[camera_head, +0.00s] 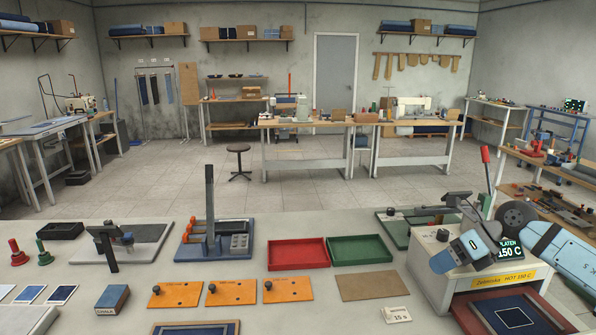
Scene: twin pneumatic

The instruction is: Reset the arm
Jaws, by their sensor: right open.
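My right arm (562,255), pale blue with a dark round joint, comes in from the right edge. It reaches over the white heat press (431,273), whose yellow label reads HOT 150 C. My right gripper (445,250) is open, above the front left part of the press top. I see nothing held in it. Whether it touches the press is unclear. The arm partly hides the press top and the PLATEN 150 C display (509,250). My left arm and gripper are not in view.
A red tray (298,266) and a green tray (387,261) lie left of the press. Several orange plates (231,299), a brown board (366,286) and a fixture with a tall post (184,255) share the grey table. Small bare gaps separate them.

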